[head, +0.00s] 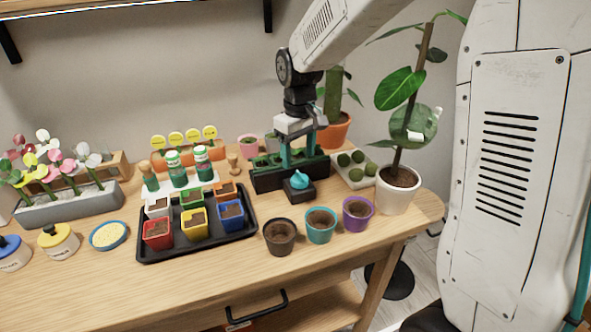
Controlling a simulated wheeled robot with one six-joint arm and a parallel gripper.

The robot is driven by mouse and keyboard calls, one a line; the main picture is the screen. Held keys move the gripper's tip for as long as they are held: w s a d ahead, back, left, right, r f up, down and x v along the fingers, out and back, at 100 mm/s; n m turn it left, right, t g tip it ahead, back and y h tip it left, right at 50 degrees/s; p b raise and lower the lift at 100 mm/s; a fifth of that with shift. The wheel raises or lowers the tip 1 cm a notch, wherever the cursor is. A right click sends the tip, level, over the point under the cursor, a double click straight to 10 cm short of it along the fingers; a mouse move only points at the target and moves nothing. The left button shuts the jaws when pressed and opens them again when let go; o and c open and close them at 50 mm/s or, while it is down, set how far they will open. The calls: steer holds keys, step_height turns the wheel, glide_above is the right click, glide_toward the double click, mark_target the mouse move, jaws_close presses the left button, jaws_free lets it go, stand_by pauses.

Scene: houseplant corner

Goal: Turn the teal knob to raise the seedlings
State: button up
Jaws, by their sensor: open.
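The teal knob (299,181) sits on top of a small black box at the front of a dark planter trough (266,181). Low green seedlings (262,161) show along the trough, partly hidden behind my gripper. My gripper (298,165) points down just above the knob. Its teal fingers are apart, with nothing seen between them. I cannot tell from this view whether the fingertips reach down beside the knob.
A black tray (150,255) of colored pots stands to the left. Black, teal and purple pots (357,214) line the front. A tall plant in a white pot (397,196) stands right, beside a pale tray of round plants (372,182). Bare wood (215,285) lies along the front.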

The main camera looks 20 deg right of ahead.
mark_target(300, 175)
step_height(300, 175, down, 7)
steer(key=shift+d+r, duration=0.1)
stand_by(0.3)
steer(key=c, duration=1)
